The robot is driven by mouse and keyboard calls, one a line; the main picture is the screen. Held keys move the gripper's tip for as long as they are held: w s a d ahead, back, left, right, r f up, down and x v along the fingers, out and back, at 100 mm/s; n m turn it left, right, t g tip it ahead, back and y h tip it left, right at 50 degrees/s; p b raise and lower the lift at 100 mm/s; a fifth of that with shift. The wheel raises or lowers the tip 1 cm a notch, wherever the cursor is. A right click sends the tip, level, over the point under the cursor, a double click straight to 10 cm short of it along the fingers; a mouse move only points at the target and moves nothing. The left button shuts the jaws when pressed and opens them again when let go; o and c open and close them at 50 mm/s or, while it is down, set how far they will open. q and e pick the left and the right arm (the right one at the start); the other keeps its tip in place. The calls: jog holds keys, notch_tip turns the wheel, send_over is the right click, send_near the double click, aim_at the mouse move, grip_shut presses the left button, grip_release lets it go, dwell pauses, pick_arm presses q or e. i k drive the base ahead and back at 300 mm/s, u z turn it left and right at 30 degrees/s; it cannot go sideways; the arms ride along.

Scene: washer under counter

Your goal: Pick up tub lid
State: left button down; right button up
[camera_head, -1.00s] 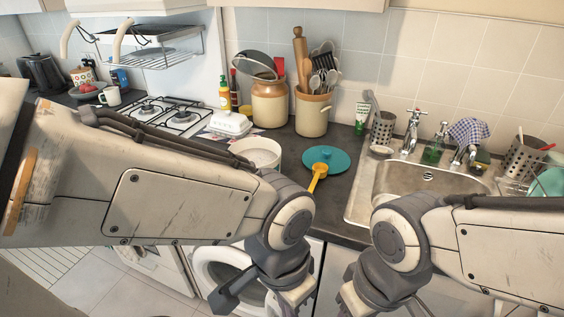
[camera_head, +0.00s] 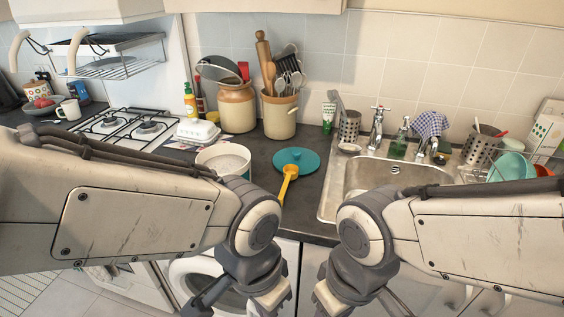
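The tub lid is probably the teal round disc with a small raised knob (camera_head: 296,159), lying flat on the dark counter left of the sink. A yellow scoop (camera_head: 289,178) lies against its front edge. An open white tub (camera_head: 224,158) full of white powder stands left of the lid, its lower part hidden by my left arm. My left gripper (camera_head: 240,303) and my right gripper (camera_head: 332,300) hang low in front of the counter, well below the lid and apart from it. Both are partly cut off by the bottom edge, so their fingers are unclear.
A metal sink (camera_head: 330,208) with taps is right of the lid. The gas hob (camera_head: 128,127) is left. A washer (camera_head: 190,268) sits under the counter.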

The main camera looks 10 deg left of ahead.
aim_at(308, 161)
jog(key=k, duration=0.65)
jog(key=u, duration=0.75)
jog(key=i, duration=1.2)
jog(key=z, duration=0.5)
jog(key=i, duration=0.4)
jog(key=z, duration=0.55)
